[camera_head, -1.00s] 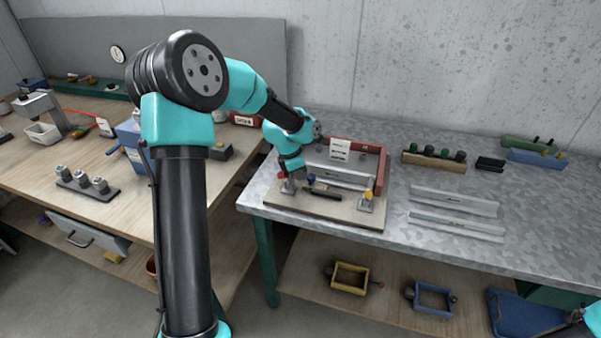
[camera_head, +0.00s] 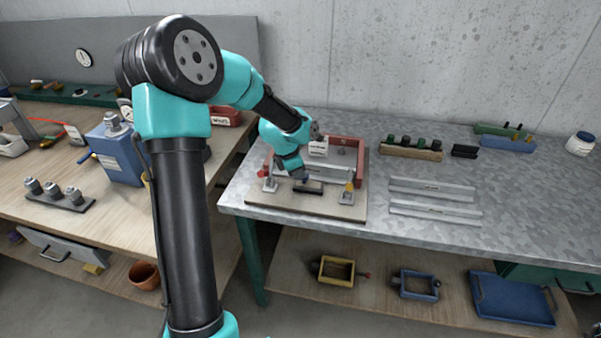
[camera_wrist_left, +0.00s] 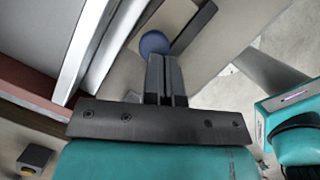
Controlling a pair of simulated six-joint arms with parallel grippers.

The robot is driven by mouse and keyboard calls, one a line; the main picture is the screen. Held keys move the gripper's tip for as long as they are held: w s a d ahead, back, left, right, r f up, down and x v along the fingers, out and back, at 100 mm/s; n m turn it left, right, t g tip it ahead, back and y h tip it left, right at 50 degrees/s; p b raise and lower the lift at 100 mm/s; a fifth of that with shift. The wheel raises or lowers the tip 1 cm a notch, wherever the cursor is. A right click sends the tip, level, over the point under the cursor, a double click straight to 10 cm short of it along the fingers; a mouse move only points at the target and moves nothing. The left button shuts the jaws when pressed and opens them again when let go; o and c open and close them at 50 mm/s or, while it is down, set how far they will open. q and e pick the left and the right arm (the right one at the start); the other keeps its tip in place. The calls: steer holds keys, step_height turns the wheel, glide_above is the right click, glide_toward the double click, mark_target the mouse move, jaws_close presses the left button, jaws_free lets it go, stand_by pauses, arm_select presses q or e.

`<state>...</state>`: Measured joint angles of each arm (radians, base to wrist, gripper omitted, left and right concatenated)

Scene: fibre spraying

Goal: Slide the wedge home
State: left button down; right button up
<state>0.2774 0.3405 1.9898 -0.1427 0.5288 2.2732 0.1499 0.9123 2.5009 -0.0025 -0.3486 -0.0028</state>
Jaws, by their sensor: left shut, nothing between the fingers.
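A wooden fixture board (camera_head: 290,205) with a red frame (camera_head: 347,142) lies on the metal bench. A dark bar (camera_head: 310,191), which seems to be the wedge, lies along its front part, beside light metal rails (camera_head: 328,174). In the left wrist view the dark bar (camera_wrist_left: 196,25) carries a round blue knob (camera_wrist_left: 155,43). My left gripper (camera_head: 302,177) points down over the bar. In the wrist view its fingers (camera_wrist_left: 163,62) are shut and empty, with tips close beside the knob; I cannot tell whether they touch. My right gripper is out of view.
Toggle clamps with a red tip (camera_head: 263,173) and a yellow tip (camera_head: 349,187) stand on the board's front left and right. Two metal strips (camera_head: 433,189) lie to the right. A wooden block with knobs (camera_head: 410,149) stands behind them. The bench front right is clear.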

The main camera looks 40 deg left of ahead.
arm_select(q)
steer(key=shift+s+f, duration=0.2)
steer(key=v, duration=1)
steer(key=shift+w+r, duration=0.15)
steer(key=shift+r, duration=0.05)
